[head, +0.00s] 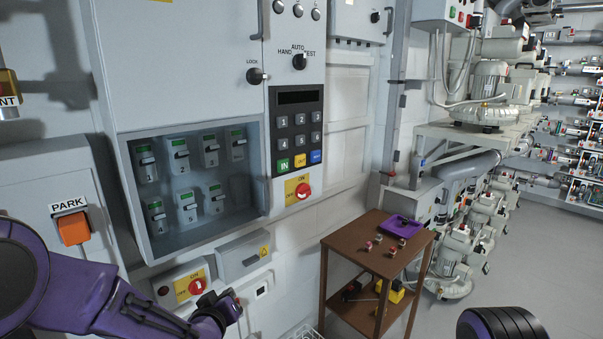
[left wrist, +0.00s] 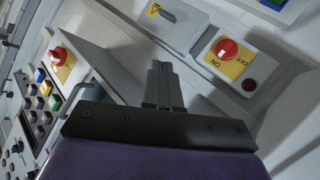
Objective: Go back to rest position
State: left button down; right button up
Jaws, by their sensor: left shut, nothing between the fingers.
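My left arm comes in from the left in the head view, with its dark gripper (head: 225,306) low in front of the wall. It is just right of and below a red rotary switch on a yellow plate (head: 190,286); whether they touch cannot be told from the head view. In the left wrist view the left gripper's fingers (left wrist: 162,85) are together, with nothing between them. The red switch (left wrist: 228,49) there is apart from the fingers. A purple and black part of my right arm shows at the bottom right; the right gripper is out of view.
A grey cabinet with a glass window (head: 195,190) and keypad (head: 298,125) fills the wall. An orange PARK button (head: 74,229) is at left. A brown cart (head: 378,250) carries a purple tray (head: 401,226). Pumps (head: 490,90) stand at right. Grey floor (head: 540,235) is clear.

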pick_arm(q)
jog(key=s+a+f+n+g+y, duration=0.15)
jog(key=s+a+f, duration=0.25)
jog(key=s+f, duration=0.45)
jog(key=s+a+f+g+y, duration=0.1)
jog(key=s+a+f+g, duration=0.2)
jog(key=s+f, duration=0.55)
jog(key=s+a+f+g, duration=0.2)
jog(key=s+f, duration=0.2)
jog(key=s, duration=0.3)
jog(key=s+a+f+g+y+b, duration=0.1)
jog(key=s+f+g, duration=0.1)
jog(key=s+f, duration=0.2)
jog(key=s+a+f+g, duration=0.2)
jog(key=s+f, duration=0.3)
jog(key=s, duration=0.6)
jog(key=shift+a, duration=0.35)
